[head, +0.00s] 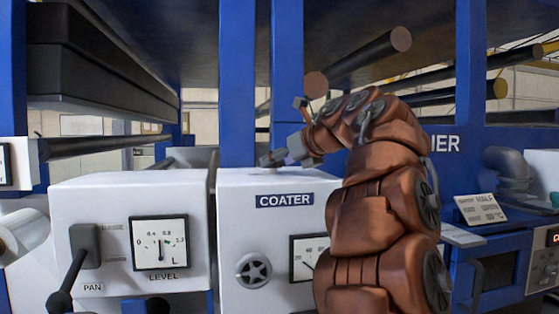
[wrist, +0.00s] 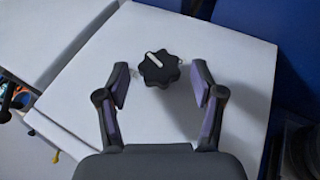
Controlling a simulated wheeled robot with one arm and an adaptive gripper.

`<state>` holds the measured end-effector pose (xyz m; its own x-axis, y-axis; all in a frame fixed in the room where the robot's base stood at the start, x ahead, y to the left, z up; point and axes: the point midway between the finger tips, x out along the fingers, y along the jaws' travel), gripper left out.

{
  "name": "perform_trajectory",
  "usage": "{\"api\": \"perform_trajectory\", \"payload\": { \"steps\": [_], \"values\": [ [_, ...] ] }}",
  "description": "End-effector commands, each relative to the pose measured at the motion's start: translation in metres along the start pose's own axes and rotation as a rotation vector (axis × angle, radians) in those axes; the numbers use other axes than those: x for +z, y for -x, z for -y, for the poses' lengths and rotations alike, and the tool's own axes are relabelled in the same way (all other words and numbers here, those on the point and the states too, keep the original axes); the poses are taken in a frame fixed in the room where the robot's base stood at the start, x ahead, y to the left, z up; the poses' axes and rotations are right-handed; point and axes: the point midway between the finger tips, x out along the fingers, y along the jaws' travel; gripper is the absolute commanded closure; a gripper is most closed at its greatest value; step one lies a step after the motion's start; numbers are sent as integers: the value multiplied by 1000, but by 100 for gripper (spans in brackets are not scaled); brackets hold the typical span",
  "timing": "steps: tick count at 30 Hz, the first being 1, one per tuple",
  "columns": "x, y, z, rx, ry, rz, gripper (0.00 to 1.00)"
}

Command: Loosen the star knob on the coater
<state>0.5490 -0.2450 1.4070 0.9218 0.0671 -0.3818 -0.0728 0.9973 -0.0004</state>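The black star knob (wrist: 159,69) with a white pointer line sits on the white top of the coater box (wrist: 205,35) in the wrist view. The line points to the upper left. My gripper (wrist: 161,74) is open, with one purple-padded finger on each side of the knob and a gap on both sides. In the head view my gripper (head: 274,158) is low over the top of the coater cabinet (head: 235,220), which bears a COATER label. I cannot make out the star knob there.
The pan cabinet (head: 120,195) with a LEVEL gauge (head: 160,242) stands to the left. A blue upright (head: 237,80) and rollers (head: 370,60) are close around my arm.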

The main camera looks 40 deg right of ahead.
Motion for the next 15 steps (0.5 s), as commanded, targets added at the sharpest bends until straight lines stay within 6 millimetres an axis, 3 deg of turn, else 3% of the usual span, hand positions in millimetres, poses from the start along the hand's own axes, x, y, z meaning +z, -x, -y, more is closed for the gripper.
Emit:
{"api": "perform_trajectory", "payload": {
  "steps": [1, 15],
  "values": [
    [0, 0, 0, 0, 0, 0, 42],
    [0, 0, 0, 0, 0, 0, 88]
  ]
}}
